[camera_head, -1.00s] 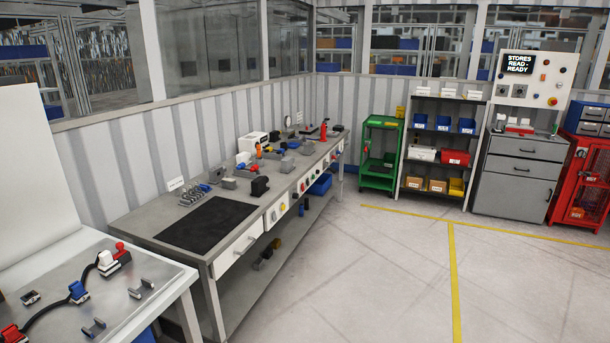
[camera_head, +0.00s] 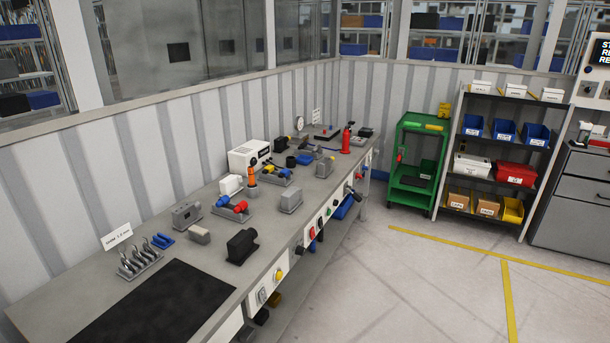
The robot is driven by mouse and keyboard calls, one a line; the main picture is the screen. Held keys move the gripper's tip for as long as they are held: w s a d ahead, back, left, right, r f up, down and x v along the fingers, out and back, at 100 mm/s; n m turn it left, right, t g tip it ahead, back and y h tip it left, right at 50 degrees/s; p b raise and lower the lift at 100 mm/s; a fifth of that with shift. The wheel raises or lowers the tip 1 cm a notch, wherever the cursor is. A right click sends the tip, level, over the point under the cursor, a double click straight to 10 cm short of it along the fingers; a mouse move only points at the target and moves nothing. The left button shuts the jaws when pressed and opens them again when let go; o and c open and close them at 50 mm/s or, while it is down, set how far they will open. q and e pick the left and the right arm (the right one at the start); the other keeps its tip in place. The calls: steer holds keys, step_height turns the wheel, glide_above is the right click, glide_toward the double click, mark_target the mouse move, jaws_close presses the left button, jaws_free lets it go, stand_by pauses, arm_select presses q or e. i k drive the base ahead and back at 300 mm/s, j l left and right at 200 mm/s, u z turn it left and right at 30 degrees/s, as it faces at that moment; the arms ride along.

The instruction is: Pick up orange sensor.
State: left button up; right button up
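A small upright orange piece (camera_head: 252,177), which looks like the orange sensor, stands near the middle of the long grey workbench (camera_head: 72,283). It is beside a white block (camera_head: 230,184) and behind a grey fixture with red and blue parts (camera_head: 231,208). The piece is small in the picture, so its lower end is hard to make out. Neither of my grippers is in view.
A black mat (camera_head: 155,308) covers the bench's near end. A dark block (camera_head: 241,246) and a grey block (camera_head: 291,200) stand near the front edge. A green cart (camera_head: 412,165) and a shelf rack (camera_head: 530,187) stand beyond. The floor right of the bench is clear.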

mark_target(250, 170)
steer(key=i+l+u, duration=0.1)
steer(key=i+u, duration=0.15)
steer(key=i, duration=0.15)
steer(key=i+l+u, duration=0.2)
steer(key=i, duration=0.15)
steer(key=i+l+u, duration=0.4)
steer(key=l, duration=0.3)
steer(key=i+l+u, duration=0.15)
steer(key=l, duration=0.25)
steer(key=i+l+u, duration=0.15)
steer(key=l, duration=0.35)
steer(key=i+l+u, duration=0.15)
steer(key=l, duration=0.3)
